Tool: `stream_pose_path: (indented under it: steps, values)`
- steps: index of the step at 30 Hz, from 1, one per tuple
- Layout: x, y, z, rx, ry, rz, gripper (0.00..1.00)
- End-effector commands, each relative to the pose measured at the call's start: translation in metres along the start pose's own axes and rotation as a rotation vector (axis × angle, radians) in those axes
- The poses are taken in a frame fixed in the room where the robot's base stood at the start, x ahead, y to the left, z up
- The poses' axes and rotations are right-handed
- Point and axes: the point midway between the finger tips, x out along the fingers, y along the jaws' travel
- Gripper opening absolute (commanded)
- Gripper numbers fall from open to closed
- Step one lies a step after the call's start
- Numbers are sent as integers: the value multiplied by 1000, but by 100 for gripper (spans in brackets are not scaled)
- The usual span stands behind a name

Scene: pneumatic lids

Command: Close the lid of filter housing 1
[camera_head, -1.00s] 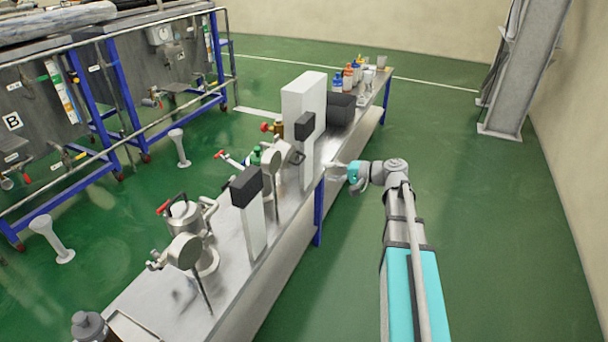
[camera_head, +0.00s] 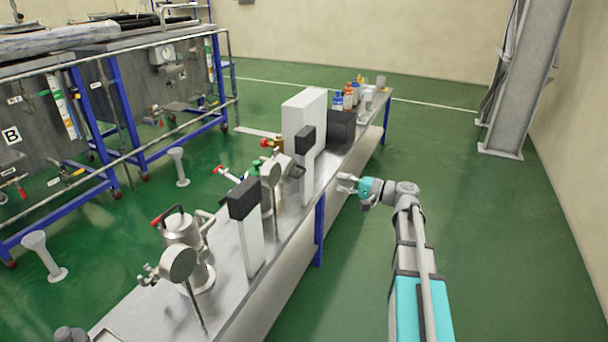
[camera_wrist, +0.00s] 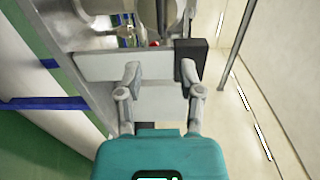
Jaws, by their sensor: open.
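A steel filter housing (camera_head: 182,232) with a black handle and a red-tipped lever stands on the bench in the head view. A round grey disc (camera_head: 178,263) on a thin rod stands in front of it. A second disc (camera_head: 271,172) stands farther back, beside fittings partly hidden by a white post. I cannot tell which unit is number 1 or whether its lid is up. My gripper (camera_head: 346,184) is open and empty, beside the bench's right edge near the tall white box. In the wrist view, my gripper (camera_wrist: 164,76) points towards a white panel and a black block (camera_wrist: 190,60).
The long steel bench (camera_head: 232,312) carries two white posts with black heads (camera_head: 244,197) (camera_head: 306,139), a tall white box (camera_head: 304,112), a black box (camera_head: 341,128) and several bottles (camera_head: 349,96). Green floor to the right is free up to a grey column (camera_head: 520,80).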

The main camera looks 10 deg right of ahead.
Motion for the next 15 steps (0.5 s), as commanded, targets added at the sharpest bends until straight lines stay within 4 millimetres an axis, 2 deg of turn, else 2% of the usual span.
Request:
stream_pose_path:
  steps: [8, 15]
  values:
    - [23, 0, 0, 0, -2, 0, 48]
    - [57, 0, 0, 0, -2, 0, 48]
